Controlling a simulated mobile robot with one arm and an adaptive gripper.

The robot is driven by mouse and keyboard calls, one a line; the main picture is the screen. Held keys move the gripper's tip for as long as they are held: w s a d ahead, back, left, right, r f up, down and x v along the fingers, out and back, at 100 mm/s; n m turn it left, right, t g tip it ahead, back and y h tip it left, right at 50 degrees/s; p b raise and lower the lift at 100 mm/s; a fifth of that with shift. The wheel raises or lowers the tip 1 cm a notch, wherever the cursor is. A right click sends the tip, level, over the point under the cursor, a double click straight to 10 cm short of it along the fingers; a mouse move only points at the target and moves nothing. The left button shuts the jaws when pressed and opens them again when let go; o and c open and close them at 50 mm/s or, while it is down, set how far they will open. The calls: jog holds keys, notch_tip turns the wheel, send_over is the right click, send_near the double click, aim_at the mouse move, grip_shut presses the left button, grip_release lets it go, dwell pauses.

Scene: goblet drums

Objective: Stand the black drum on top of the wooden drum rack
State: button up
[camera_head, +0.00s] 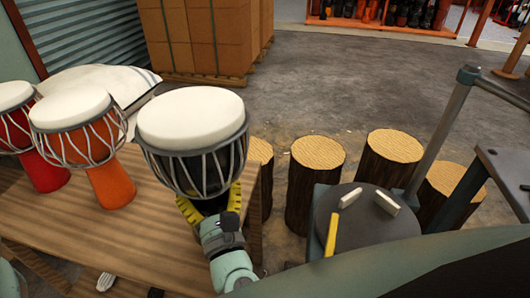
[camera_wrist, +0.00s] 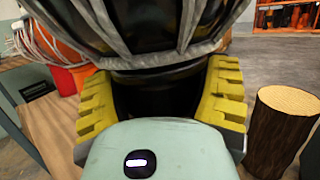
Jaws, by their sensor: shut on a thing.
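The black drum (camera_head: 193,122) has a white head, pale cords and a black body. It is upright in the head view, at the right edge of the wooden drum rack (camera_head: 160,240). My gripper (camera_head: 212,204) is shut around the drum's narrow waist from the near side. In the wrist view, the yellow fingers of my gripper (camera_wrist: 163,85) flank the dark waist, with the corded bowl (camera_wrist: 145,35) above them. The drum's foot is hidden by my gripper, so I cannot tell whether it touches the rack. The rack top also shows in the wrist view (camera_wrist: 50,125).
An orange drum (camera_head: 85,140) and a red drum (camera_head: 20,130) stand on the rack to the left. Several log stumps (camera_head: 315,180) stand on the floor to the right. Boxes (camera_head: 200,40) and a white sack (camera_head: 100,82) lie behind.

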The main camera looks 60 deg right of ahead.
jog(key=w+d+f+b, duration=0.1)
jog(key=w+f, duration=0.1)
jog(key=w, duration=0.3)
jog(key=w+d+f, duration=0.1)
jog(key=w+f, duration=0.1)
jog(key=w, duration=0.3)
jog(key=shift+w+d+f+b, duration=0.15)
jog(key=shift+w+d+b, duration=0.1)
jog(key=shift+b, duration=0.15)
jog(key=o, duration=1.2)
jog(key=shift+f, duration=0.1)
jog(key=shift+c, duration=0.2)
jog(key=v, duration=1.2)
